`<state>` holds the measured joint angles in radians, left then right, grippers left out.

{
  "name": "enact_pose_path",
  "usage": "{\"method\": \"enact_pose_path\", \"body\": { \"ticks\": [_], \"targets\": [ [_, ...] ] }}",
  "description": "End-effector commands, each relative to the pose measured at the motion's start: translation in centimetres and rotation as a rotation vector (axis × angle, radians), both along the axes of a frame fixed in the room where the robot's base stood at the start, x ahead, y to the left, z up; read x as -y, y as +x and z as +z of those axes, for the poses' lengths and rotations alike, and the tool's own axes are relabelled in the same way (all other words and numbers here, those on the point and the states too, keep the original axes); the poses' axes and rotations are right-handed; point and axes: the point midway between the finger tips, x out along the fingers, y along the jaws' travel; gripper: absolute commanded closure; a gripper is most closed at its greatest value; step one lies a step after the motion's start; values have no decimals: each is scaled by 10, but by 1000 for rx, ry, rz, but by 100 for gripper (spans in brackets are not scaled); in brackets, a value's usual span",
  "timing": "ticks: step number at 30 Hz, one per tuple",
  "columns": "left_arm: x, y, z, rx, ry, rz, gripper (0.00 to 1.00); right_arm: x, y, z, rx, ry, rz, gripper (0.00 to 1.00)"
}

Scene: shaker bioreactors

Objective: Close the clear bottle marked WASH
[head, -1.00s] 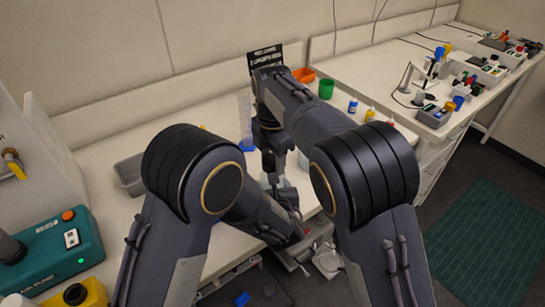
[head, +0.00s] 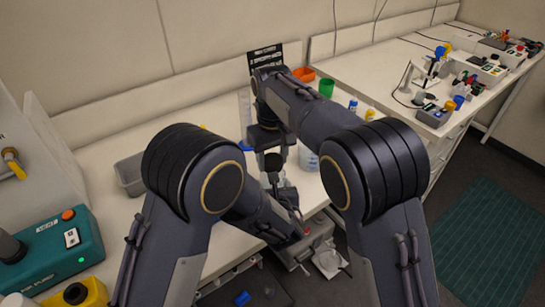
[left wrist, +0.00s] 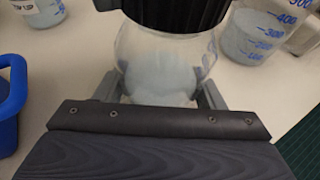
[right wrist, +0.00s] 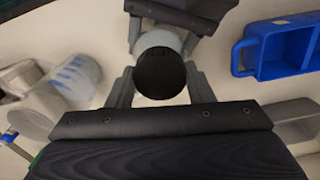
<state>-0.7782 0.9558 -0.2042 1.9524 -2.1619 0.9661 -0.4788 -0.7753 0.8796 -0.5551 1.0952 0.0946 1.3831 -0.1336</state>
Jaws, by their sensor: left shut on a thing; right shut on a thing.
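The clear bottle (left wrist: 165,65) is round and holds pale contents; its label does not show. My left gripper (left wrist: 155,95) is shut on the bottle's body, one finger on each side. It also shows small and partly hidden in the head view (head: 292,205). The black ribbed cap (right wrist: 160,73) is over the bottle's mouth, between the fingers of my right gripper (right wrist: 158,88), which is shut on it. The cap (left wrist: 175,12) hides the bottle's neck in the left wrist view, so I cannot tell whether it is seated. In the head view my right gripper (head: 271,150) is above my left one.
A graduated beaker (right wrist: 75,78) stands beside the bottle. A blue tray (right wrist: 245,55) lies on the other side. Another labelled container (left wrist: 40,12) stands behind.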

Motion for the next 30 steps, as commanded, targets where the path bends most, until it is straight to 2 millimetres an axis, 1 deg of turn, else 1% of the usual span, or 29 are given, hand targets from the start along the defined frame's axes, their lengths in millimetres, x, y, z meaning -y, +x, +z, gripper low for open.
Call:
{"method": "enact_pose_path", "body": {
  "ticks": [1,3,12,16,20,21,24,27,30],
  "targets": [
    [1,0,0,1,0,-1,100,0,1,0,2,0,-124,80],
    [1,0,0,1,0,-1,100,0,1,0,2,1,-309,80],
    [1,0,0,1,0,-1,100,0,1,0,2,1,-1093,80],
    [1,0,0,1,0,-1,100,0,1,-1,3,0,-1339,80],
    [1,0,0,1,0,-1,100,0,1,0,2,1,-1337,80],
    [1,0,0,0,-1,-2,100,0,1,0,2,1,-1337,52],
    [1,0,0,0,-1,-2,100,0,1,0,2,1,-1336,38],
    [1,0,0,0,0,-1,100,0,1,-1,1,1,-1335,27],
    [1,0,0,1,0,-1,100,0,1,-1,2,0,-1334,27]
  ]
}}
